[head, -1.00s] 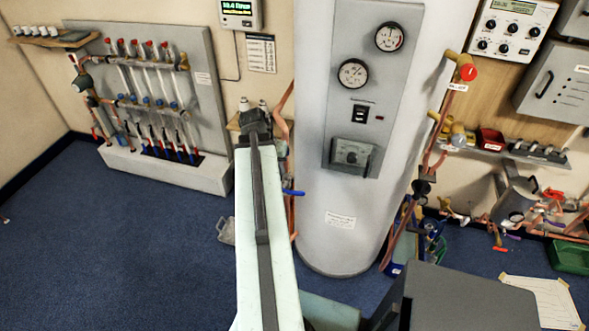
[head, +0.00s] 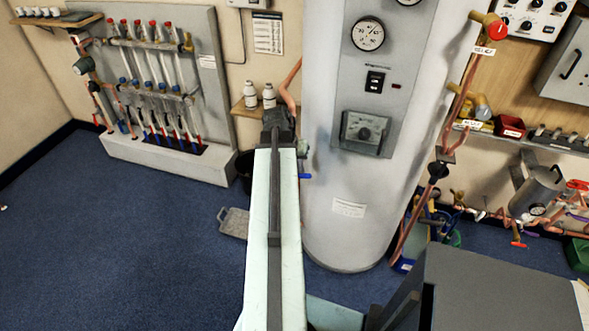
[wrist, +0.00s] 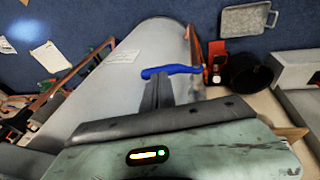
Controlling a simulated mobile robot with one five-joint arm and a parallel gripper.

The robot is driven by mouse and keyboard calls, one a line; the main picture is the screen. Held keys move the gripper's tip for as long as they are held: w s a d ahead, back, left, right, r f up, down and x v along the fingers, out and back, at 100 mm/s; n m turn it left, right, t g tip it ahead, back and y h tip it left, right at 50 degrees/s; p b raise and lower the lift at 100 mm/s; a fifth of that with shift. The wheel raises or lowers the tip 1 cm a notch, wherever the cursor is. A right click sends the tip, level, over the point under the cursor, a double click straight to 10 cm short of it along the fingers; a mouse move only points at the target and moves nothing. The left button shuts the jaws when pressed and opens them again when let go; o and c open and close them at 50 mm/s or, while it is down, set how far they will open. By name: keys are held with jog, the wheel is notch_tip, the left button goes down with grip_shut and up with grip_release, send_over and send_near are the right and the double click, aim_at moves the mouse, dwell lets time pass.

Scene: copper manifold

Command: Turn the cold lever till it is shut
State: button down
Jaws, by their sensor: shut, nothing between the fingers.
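The cold lever is a blue handle (wrist: 171,71) on a copper pipe (wrist: 194,45) beside the white cylinder. In the wrist view it lies across the picture, roughly crosswise to the pipe, with its right end at the pipe. In the head view only a short blue end of the lever (head: 305,176) shows right of my arm. My gripper (wrist: 158,82) is shut and empty, its dark fingertips right at the lever's near side in the wrist view. Whether they touch it I cannot tell. In the head view my arm hides the pipe and most of the lever.
The tall white cylinder (head: 345,235) stands close to the right of my arm. Two white bottles (head: 259,96) stand on a small shelf behind. A dark bucket (wrist: 250,72) and a grey tray (head: 233,222) are on the floor nearby. Blue floor at left is clear.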

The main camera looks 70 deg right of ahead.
jog(key=shift+b+x, duration=0.35)
jog(key=shift+x, duration=0.6)
jog(key=shift+r, duration=0.1)
jog(key=shift+s+f+b, duration=0.6)
jog(key=shift+f+b, duration=0.25)
jog(key=shift+f, duration=0.05)
jog(key=shift+a+r, duration=0.1)
jog(key=shift+r, duration=0.05)
notch_tip(320, 180, up, 14)
jog(key=p, duration=1.4)
send_over(304, 176)
jog(key=a, duration=0.4)
jog(key=shift+w+d, duration=0.1)
jog(key=shift+d, duration=0.15)
